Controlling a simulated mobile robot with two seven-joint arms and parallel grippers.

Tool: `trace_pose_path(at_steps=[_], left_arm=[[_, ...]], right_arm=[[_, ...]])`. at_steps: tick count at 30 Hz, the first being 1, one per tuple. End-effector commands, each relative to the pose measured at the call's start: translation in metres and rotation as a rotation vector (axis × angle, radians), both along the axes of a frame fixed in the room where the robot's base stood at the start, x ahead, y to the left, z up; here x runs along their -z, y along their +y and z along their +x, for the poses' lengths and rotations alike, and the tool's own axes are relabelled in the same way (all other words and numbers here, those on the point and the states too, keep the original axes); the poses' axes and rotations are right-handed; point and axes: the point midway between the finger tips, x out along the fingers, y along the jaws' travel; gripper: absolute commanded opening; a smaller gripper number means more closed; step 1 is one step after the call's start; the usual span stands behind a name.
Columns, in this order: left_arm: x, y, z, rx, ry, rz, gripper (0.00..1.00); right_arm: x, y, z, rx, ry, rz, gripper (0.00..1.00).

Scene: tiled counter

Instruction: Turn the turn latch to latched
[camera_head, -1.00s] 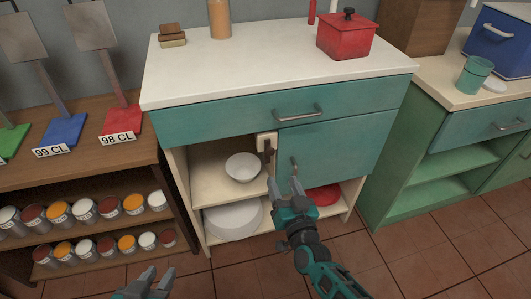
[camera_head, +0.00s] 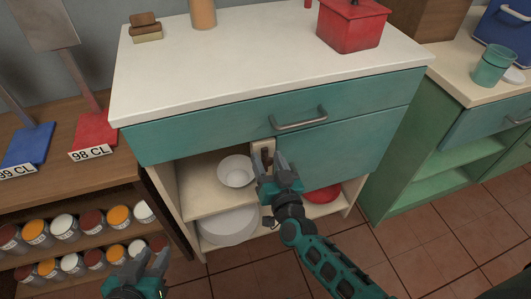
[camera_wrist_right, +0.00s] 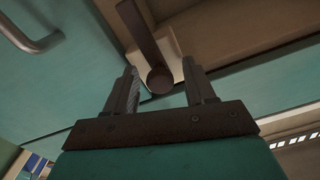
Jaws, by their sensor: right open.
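The turn latch is a dark brown lever on a pale block (camera_head: 262,148), below the drawer at the left edge of the teal door. In the right wrist view the lever (camera_wrist_right: 142,40) has a rounded end lying between the finger lines. My right gripper (camera_head: 268,163) is open in front of the latch and hides part of it in the head view. In the wrist view its fingers (camera_wrist_right: 161,92) stand either side of the lever's rounded end; I cannot tell if they touch it. My left gripper (camera_head: 150,262) is low at the left, away from the cabinet, its fingers apart.
The teal drawer (camera_head: 230,125) with a metal handle (camera_head: 301,119) is above the latch. The teal door (camera_head: 335,150) is right of it. A white bowl (camera_head: 236,171) stands on the open shelf to the left.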

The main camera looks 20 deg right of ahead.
Motion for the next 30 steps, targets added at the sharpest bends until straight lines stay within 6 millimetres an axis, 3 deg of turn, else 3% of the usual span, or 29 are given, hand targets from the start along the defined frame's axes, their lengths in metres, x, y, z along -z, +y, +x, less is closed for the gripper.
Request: trace_pose_path(at_steps=[10,26,30], left_arm=[[0.0012,0.0013,-0.0006,0.005,0.001,0.007,0.34],[0.0018,0.0011,-0.0007,0.005,0.001,0.006,0.34],[0.0017,0.0005,-0.0006,0.003,0.002,0.003,0.34]], right_arm=[[0.0000,0.0004,-0.0001,0.000,0.000,0.001,0.53],[-0.0001,0.0002,0.0000,0.000,0.000,0.000,0.03],[-0.0001,0.0002,0.0001,0.000,0.000,0.000,0.00]])
